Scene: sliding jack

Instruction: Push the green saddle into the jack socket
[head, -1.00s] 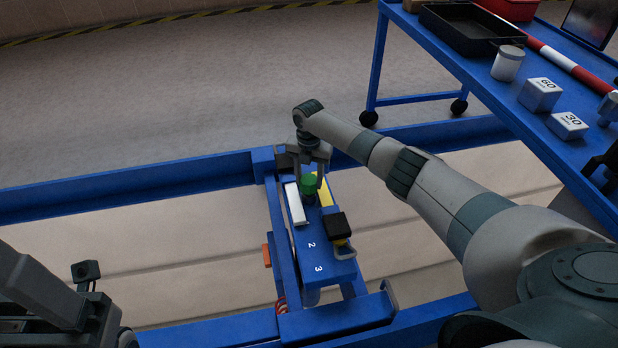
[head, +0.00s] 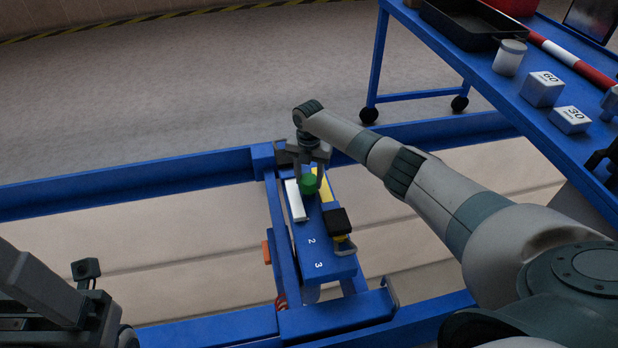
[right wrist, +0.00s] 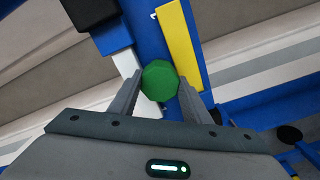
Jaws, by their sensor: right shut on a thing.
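The green saddle (head: 308,184) sits on the blue jack (head: 318,228), between a white bar (head: 296,201) and a yellow bar (head: 323,188). It also shows in the right wrist view as a green many-sided knob (right wrist: 160,81). My right gripper (head: 309,181) points down and is shut on the green saddle, with one finger on each side of it. In the right wrist view, both fingers (right wrist: 161,92) flank the knob. The socket cannot be made out with certainty; the gripper and saddle cover part of the jack top. My left gripper is not clearly in view.
A black block (head: 337,222) with a metal loop stands on the jack near the numbers 2 and 3. Blue rails (head: 130,190) frame the pit. A blue table (head: 480,75) at upper right holds a black tray (head: 460,25), a white cup and grey blocks.

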